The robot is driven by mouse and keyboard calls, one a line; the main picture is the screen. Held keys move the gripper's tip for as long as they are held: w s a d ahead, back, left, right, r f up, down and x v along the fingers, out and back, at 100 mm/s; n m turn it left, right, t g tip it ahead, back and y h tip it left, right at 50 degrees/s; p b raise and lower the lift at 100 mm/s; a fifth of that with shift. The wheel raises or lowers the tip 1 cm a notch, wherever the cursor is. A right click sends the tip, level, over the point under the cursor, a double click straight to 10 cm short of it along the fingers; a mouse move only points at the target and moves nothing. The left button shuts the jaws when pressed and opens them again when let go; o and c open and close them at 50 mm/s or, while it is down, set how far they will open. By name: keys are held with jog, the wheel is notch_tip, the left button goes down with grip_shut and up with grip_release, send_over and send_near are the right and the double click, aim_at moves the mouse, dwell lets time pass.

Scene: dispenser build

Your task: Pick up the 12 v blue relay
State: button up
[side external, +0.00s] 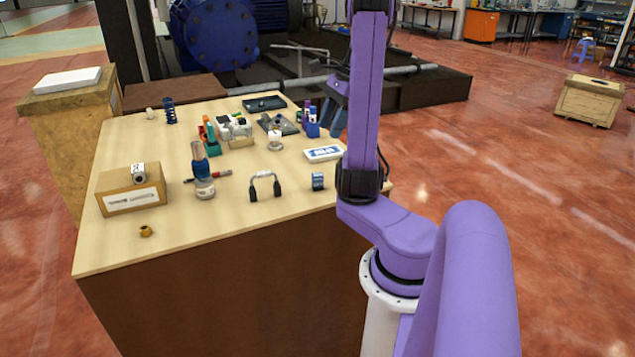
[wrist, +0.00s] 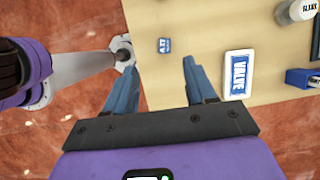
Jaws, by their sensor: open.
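The blue relay (side external: 318,181) is a small blue box with a light label, standing on the near right part of the table. In the wrist view the relay (wrist: 164,45) shows small, with white lettering, beyond and roughly between my fingertips. My gripper (wrist: 160,66) is open and empty, its two blue fingers apart. In the side external view my gripper (side external: 336,125) hangs above the right side of the table, partly hidden by my purple arm. It is apart from the relay.
A white case marked VALVE (side external: 323,154) lies behind the relay. A black handle (side external: 265,186) stands to its left. A bottle (side external: 202,170), a cardboard box (side external: 131,190) and a brass part (side external: 146,231) are further left. The table (side external: 225,225) is clear in front.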

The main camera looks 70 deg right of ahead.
aim_at(319, 174)
jog(key=w+f, duration=0.1)
jog(key=f, duration=0.4)
jog(key=w+a+f+m, duration=0.1)
jog(key=f, duration=0.4)
jog(key=w+f+m, duration=0.1)
jog(key=f, duration=0.4)
jog(key=shift+a+f+t, duration=0.3)
jog(key=shift+a+f, duration=0.05)
jog(key=shift+a, duration=0.05)
grip_shut()
